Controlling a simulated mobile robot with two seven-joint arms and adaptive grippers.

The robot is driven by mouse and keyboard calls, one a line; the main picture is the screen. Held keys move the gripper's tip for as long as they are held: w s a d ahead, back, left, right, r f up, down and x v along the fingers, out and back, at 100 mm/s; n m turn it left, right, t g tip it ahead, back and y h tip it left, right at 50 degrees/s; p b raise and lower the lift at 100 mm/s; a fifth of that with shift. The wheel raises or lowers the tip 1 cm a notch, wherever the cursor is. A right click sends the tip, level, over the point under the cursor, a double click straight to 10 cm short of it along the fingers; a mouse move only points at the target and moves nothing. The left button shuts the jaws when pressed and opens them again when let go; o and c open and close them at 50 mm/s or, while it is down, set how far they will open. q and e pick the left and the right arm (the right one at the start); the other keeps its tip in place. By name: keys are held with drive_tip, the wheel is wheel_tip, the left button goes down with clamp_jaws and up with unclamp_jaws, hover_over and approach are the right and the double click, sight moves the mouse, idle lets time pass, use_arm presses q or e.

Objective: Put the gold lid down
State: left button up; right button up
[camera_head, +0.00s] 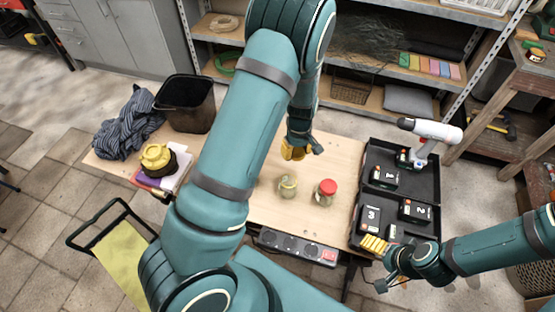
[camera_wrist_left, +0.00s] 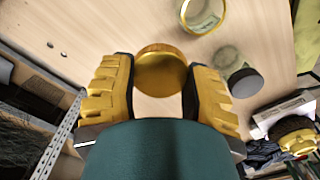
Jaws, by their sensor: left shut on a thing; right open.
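My left gripper (camera_wrist_left: 160,92) is shut on the round gold lid (camera_wrist_left: 160,68), which sits between its yellow fingers above the wooden table (camera_head: 300,222). In the head view my left gripper (camera_head: 296,153) is over the table's far part, and the lid is hard to tell from the fingers. An open glass jar (camera_head: 287,187) stands nearer; it also shows in the left wrist view (camera_wrist_left: 202,14). A red-lidded jar (camera_head: 325,192) stands beside it. A dark-lidded jar (camera_wrist_left: 241,78) shows only in the wrist view. My right gripper (camera_head: 377,247) is open by the case's front edge.
A black case (camera_head: 425,186) with numbered batteries and a white drill (camera_head: 430,132) fills the table's right side. A power strip (camera_head: 296,246) runs along the front edge. Bare wood surrounds the jars.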

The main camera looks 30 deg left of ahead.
use_arm(q)
drive_tip(key=w+a+f+n+p, duration=0.2)
drive_tip(key=w+a+f+n, duration=0.1)
drive_tip(key=a+n, duration=0.3)
drive_tip(key=n, duration=0.1)
hover_over(287, 163)
wheel_tip(287, 163, down, 6)
drive_tip(key=shift+r+b, duration=0.1)
drive_tip(key=shift+b, duration=0.25)
drive_tip(key=shift+t, duration=0.3)
drive_tip(key=shift+f, duration=2.1)
use_arm(e)
drive_tip(key=shift+w+r, duration=0.25)
drive_tip(key=shift+r, duration=0.25)
drive_tip(key=shift+w+r, duration=0.25)
drive_tip(key=shift+r, duration=0.25)
drive_tip(key=shift+f, duration=0.1)
use_arm(q)
drive_tip(key=shift+f+b, duration=0.45)
drive_tip(key=shift+b, duration=0.15)
use_arm(e)
drive_tip(key=shift+s+f, duration=0.1)
drive_tip(key=shift+f, duration=0.25)
use_arm(q)
drive_tip(key=o, duration=1.2)
drive_tip(key=shift+r, duration=0.1)
use_arm(e)
drive_tip(key=shift+r, duration=0.1)
